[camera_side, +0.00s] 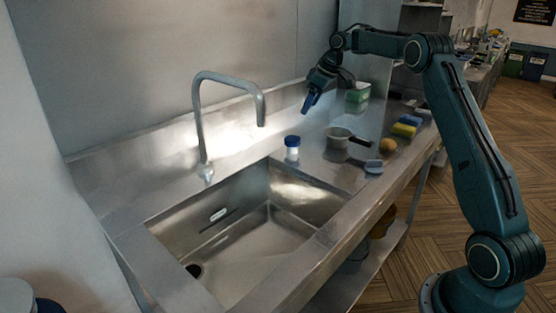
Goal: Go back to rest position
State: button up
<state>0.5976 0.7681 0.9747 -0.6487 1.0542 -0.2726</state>
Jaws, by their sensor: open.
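My gripper (311,101) hangs above the back part of the steel counter (310,170), pointing down, with blue fingertips. It is open and nothing shows between its fingers. My arm reaches in from the right side of the picture. Below and a little left of the gripper, a small jar with a blue and white body (292,148) stands on the counter near the sink edge. The gripper is apart from it.
A sink (250,240) with a curved tap (228,78) takes up the left. On the counter are a small pot (337,139), a grey-blue item (373,166), a round brown item (388,145), yellow and blue sponges (405,127) and a green box (357,93).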

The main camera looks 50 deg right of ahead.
jog(key=s+a+r+m, duration=0.1)
jog(key=s+a+r, duration=0.5)
jog(key=s+a, duration=0.3)
jog(key=s+a+r+m, duration=0.1)
jog(key=s+a+r, duration=0.55)
jog(key=a, duration=0.45)
jog(key=s+a+f, duration=0.2)
jog(key=s, duration=0.6)
jog(key=s+a+f+m+t, duration=0.1)
jog(key=s+a+f, duration=0.1)
jog(key=s, duration=0.6)
jog(key=s+a+f+h, duration=0.1)
jog(key=s+a+f, duration=0.2)
jog(key=s, duration=0.4)
jog(key=shift+s+f, duration=0.3)
jog(key=shift+s, duration=0.1)
jog(key=shift+a, duration=0.1)
